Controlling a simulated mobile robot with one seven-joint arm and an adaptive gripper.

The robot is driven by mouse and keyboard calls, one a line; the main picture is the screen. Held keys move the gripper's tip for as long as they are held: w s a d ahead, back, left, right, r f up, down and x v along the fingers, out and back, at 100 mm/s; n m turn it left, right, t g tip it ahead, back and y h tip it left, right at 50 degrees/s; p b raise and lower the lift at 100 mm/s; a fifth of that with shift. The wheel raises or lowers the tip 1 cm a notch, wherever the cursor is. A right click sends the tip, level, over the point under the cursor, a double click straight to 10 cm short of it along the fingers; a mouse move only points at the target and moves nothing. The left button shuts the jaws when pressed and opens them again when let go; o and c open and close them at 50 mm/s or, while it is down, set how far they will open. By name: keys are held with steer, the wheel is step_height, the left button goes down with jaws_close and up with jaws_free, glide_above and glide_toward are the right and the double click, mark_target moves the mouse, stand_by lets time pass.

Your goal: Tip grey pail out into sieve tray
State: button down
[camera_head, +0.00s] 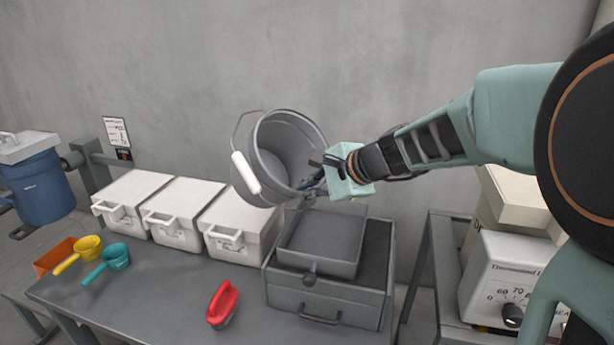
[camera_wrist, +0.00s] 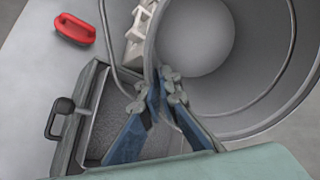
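The grey pail (camera_head: 285,158) is held up tilted above the back left of the sieve tray, its mouth turned toward the head camera. Its wire handle with a white grip (camera_head: 245,172) hangs at the left. The part of its inside that shows looks bare; the wrist view also shows the pail (camera_wrist: 262,115). My gripper (camera_head: 318,180) is at the pail's right rim; in the wrist view its blue fingers (camera_wrist: 163,100) are closed on the rim. The sieve tray (camera_head: 318,265), grey with a dark front handle, sits below. Its speckled grey floor shows in the wrist view (camera_wrist: 110,115).
The tray rests on a grey drawer box (camera_head: 325,301) on the bench. White lidded boxes (camera_head: 178,215) stand to its left. A dial instrument (camera_head: 505,285) stands at right.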

steer(key=shift+r+g+h+p, duration=0.5)
steer(key=shift+g+h+p, duration=0.45)
steer(key=shift+p, duration=4.4)
steer(key=shift+a+f+h+b, duration=0.25)
steer(key=shift+h+b, duration=0.1)
steer(key=shift+b, duration=0.15)
steer(key=shift+d+r+g+h, duration=0.1)
steer(key=shift+r+g+h, duration=0.1)
steer(key=shift+g+h, duration=0.6)
steer(key=g+h, duration=0.1)
steer(key=h, duration=0.1)
steer(key=shift+w+g+h, duration=0.1)
steer(key=shift+g+h, duration=0.15)
steer(key=shift+h, duration=0.15)
steer(key=shift+d+r+g+h, duration=0.1)
steer(key=shift+d+g+h, duration=0.05)
steer(key=shift+g+h, duration=0.2)
